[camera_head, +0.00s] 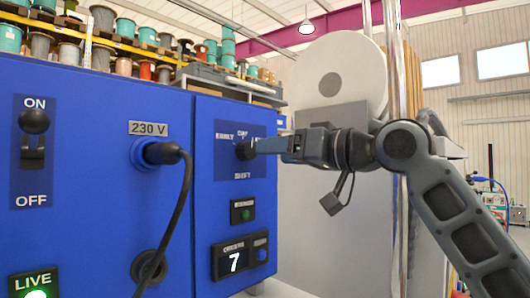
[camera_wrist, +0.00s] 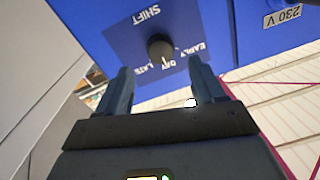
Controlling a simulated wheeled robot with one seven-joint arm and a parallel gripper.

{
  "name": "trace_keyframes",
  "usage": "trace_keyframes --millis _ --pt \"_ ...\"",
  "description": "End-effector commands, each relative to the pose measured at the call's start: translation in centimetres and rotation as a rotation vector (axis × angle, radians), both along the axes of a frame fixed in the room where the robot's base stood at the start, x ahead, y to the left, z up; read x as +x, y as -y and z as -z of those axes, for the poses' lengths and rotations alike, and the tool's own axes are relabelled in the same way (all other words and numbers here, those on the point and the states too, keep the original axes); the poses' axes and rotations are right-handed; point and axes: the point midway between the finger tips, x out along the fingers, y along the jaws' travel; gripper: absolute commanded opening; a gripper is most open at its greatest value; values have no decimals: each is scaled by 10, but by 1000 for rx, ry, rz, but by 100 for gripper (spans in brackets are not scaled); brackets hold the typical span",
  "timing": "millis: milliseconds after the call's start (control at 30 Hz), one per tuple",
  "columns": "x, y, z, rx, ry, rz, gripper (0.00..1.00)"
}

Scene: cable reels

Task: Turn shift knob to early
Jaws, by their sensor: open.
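The shift knob (camera_wrist: 160,46) is a round black knob on a dark blue label plate (camera_wrist: 145,30) marked SHIFT, EARLY, DAY and LATE. The wrist view shows the plate upside down. A pale mark on the knob points towards DAY. In the head view the knob (camera_head: 245,150) sits on the right-hand blue panel, its mark too small to read. My gripper (camera_wrist: 160,76) is open, with one finger to each side of the knob's line and nothing between them. In the head view my gripper (camera_head: 262,146) is at the knob; I cannot tell whether it touches.
A black cable runs from the 230 V plug (camera_head: 160,152) left of the knob. Below the knob are a green button (camera_head: 243,214) and a counter (camera_head: 234,262) reading 7. An ON/OFF switch (camera_head: 34,135) is at far left. A grey cabinet (camera_head: 345,220) stands behind my arm.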

Motion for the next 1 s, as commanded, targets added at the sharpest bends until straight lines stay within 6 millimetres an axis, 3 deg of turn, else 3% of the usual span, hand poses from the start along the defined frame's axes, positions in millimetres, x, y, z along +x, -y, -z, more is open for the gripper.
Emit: trace_keyframes --millis 400,800,1000 --pt "34 -47 -2 -4 1 1 68" --pt "39 -54 0 -3 2 2 68" --pt "39 -54 0 -3 2 2 50"
